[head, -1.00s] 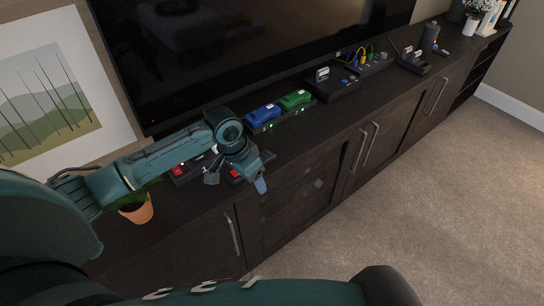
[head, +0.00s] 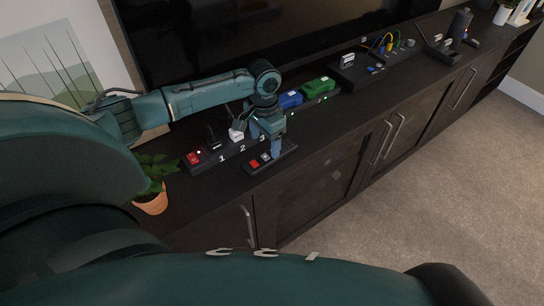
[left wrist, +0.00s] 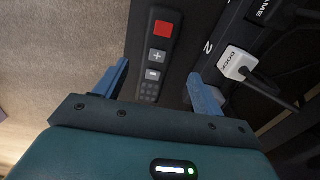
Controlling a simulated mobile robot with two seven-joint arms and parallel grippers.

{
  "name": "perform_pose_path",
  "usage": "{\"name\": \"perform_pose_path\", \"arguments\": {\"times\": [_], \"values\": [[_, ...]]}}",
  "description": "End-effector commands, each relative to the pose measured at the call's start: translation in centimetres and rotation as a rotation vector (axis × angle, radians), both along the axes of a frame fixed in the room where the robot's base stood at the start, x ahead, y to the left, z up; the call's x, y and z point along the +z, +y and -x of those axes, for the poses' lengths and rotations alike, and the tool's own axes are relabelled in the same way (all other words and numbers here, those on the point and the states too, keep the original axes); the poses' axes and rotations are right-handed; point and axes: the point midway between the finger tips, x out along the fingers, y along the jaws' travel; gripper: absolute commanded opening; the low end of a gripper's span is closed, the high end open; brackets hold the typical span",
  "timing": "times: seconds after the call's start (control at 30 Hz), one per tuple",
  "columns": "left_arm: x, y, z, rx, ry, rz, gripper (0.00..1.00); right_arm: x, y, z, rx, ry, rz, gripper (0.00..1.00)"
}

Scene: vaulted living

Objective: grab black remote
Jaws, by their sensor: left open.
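The black remote (head: 256,165) lies near the front edge of the dark cabinet top, with a red button and a pale button showing. In the left wrist view the remote (left wrist: 152,74) shows its red button, plus and minus keys and small keypad. My left gripper (head: 266,146) is over the remote, pointing down, and hides part of it. In the left wrist view its blue fingers (left wrist: 157,78) are open, one on each side of the remote, with nothing held. Whether they touch it cannot be told. My right gripper is not in view.
A numbered power strip (head: 214,158) with a red switch and a white plug (head: 236,134) lies just behind the remote. A potted plant (head: 151,201) stands to the left. Blue (head: 290,99) and green (head: 318,87) devices sit to the right. The cabinet's front edge is close.

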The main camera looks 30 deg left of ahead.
Motion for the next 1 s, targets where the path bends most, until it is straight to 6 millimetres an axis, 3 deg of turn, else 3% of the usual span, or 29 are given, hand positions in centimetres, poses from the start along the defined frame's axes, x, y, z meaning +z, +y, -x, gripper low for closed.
{"name": "perform_pose_path", "arguments": {"times": [0.17, 0.43, 0.73, 1.0], "values": [[-1.3, -0.1, 0.1, -0.001, 0.001, 0.0, 0.69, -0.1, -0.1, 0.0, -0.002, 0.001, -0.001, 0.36], [-5.1, -0.4, 0.5, -0.001, 0.001, -0.001, 0.69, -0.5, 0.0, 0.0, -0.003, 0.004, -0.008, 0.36], [-5.7, -0.4, 0.4, -0.002, -0.001, -0.001, 0.69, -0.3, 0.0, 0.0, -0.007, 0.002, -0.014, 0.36], [-5.7, -0.4, 0.4, -0.002, -0.001, -0.001, 0.49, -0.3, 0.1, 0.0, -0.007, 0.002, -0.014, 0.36]]}}
